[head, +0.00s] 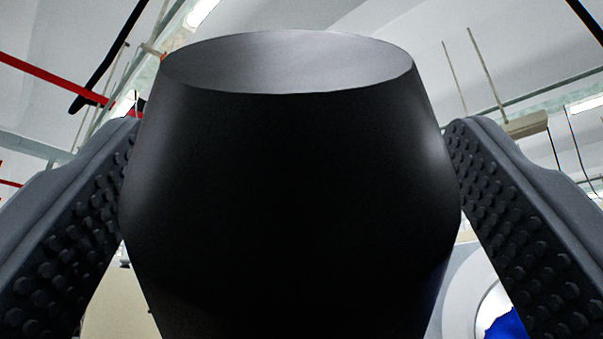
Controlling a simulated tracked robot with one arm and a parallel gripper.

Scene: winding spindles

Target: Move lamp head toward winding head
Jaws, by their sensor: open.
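A large black body (290,200), widest at its middle and with a flat grey top face (290,62), fills the centre of the head view. I cannot tell whether it is the lamp head. My gripper (295,130) is open, with one studded grey finger on each side of this body. The fingers' inner edges come very close to its sides in the picture; I cannot tell whether they touch it. Its lower end runs out of the frame. I cannot make out a winding head for sure.
A pale round part (468,285) with blue inside shows low at the right, partly behind the right finger. A beige surface (115,305) shows low at the left. Ceiling beams, red pipes (50,75) and lamps are high in the background.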

